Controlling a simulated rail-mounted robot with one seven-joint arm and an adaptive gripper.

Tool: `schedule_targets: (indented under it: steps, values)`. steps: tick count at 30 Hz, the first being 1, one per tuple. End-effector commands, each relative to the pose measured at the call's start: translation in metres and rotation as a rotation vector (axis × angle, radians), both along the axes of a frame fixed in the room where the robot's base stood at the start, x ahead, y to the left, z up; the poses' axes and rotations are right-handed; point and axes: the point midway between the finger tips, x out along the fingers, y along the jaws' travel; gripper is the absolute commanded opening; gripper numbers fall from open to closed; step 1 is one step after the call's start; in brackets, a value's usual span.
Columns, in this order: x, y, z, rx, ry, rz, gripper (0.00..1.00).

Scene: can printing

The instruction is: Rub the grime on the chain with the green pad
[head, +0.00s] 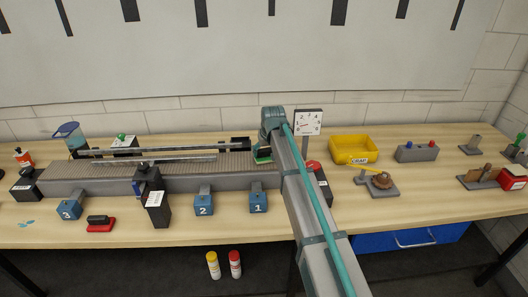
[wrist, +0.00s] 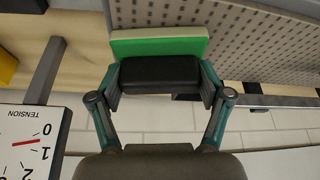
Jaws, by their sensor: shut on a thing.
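The green pad (wrist: 158,42) has a black handle block (wrist: 158,75). My gripper (wrist: 159,82) is shut on this block, one finger at each side, with the green face pointing away from me. In the head view my gripper (head: 264,147) is at the right end of the conveyor, and the pad (head: 263,158) shows just below it. The chain (head: 160,166) is the grey conveyor top, and its dotted links (wrist: 235,35) lie close beside the pad in the wrist view. I cannot tell whether the pad touches the chain. I cannot make out grime.
Two rails (head: 160,150) run along the conveyor. A tension gauge (head: 308,122) stands just right of my gripper, and a red button (head: 313,165) is near my arm. Blue blocks (head: 204,206) stand in front. A yellow scrap bin (head: 353,149) is to the right.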

Motion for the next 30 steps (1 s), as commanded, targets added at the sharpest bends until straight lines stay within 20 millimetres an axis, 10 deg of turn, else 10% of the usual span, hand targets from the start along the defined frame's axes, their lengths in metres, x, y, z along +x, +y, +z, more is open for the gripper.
schedule_targets:
  steps: [30]
  values:
    - [0.002, -0.008, 0.082, 0.0, 0.0, -0.006, 0.45]
